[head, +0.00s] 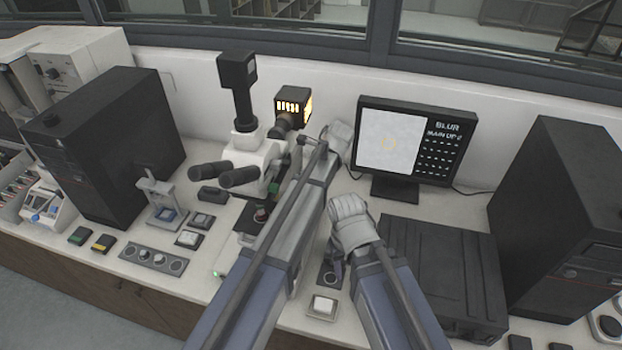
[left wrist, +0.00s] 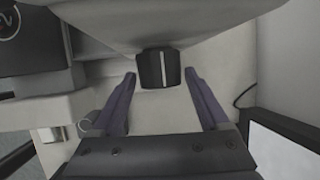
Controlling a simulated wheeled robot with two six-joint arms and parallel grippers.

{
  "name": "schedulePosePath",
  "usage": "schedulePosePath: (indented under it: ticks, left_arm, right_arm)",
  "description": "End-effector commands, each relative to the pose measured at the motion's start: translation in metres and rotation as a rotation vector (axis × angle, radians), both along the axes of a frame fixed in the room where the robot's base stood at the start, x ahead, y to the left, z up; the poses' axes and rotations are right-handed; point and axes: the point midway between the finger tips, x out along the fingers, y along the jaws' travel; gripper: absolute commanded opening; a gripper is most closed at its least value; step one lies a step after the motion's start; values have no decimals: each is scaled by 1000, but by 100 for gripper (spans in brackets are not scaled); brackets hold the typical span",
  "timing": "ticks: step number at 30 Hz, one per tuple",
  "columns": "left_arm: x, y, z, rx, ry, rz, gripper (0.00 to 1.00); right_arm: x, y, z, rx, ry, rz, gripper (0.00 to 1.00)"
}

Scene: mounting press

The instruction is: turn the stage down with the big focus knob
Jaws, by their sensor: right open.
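The microscope (head: 247,150) is white with black eyepieces and stands left of centre in the head view; my left arm covers its right side. Its dark stage (head: 259,214) shows just left of that arm. In the left wrist view the big focus knob (left wrist: 153,69), black with a white line, sticks out from the pale body. My left gripper (left wrist: 160,76) is open, with one finger on each side of the knob and a gap visible on both sides. The head view hides its fingers. My right gripper (head: 334,264) is open and empty, pointing down over the bench.
A monitor (head: 419,140) shows a pale blurred picture and the word BLUR. A dark case (head: 440,262) lies right of my right arm. A small pad with a white button (head: 322,306) sits below the right gripper. A glowing lamp housing (head: 291,106) is behind the microscope.

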Motion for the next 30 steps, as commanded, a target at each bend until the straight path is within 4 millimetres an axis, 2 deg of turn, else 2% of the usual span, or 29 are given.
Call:
schedulePosePath:
  ticks: [2,18,23,30]
  left_arm:
    - [0,0,0,0,0,0,68]
    - [0,0,0,0,0,0,7]
    - [-5,1,-2,-8,-45,0,7]
    - [-10,3,-6,-53,-270,0,7]
  right_arm:
    - [0,0,0,0,0,0,50]
    - [0,0,0,0,0,0,50]
    - [0,0,-4,0,0,0,50]
    - [0,0,-23,0,0,1,50]
